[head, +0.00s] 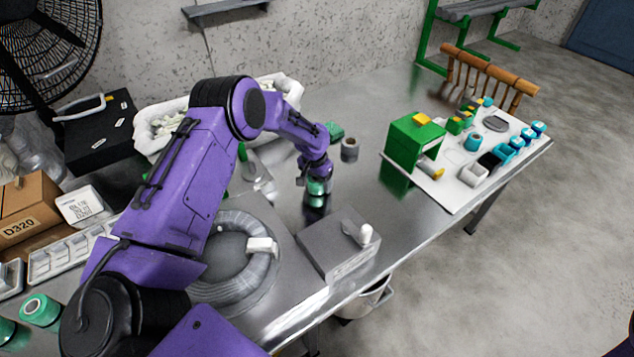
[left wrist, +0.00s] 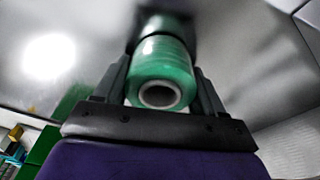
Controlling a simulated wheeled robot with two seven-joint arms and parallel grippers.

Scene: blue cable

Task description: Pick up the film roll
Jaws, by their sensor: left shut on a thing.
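A green film roll (left wrist: 162,72) sits between the fingers of my left gripper (left wrist: 163,85) in the left wrist view, its pale hollow core facing the camera. In the head view the left gripper (head: 316,184) points down over the metal table, and the film roll (head: 317,187) shows green at its fingertips. The gripper is shut on the roll. A green reflection shows on the table below; I cannot tell whether the roll touches the surface. The right gripper is not in view.
A white board (head: 458,190) with green and blue parts lies right. The table's front edge is close.

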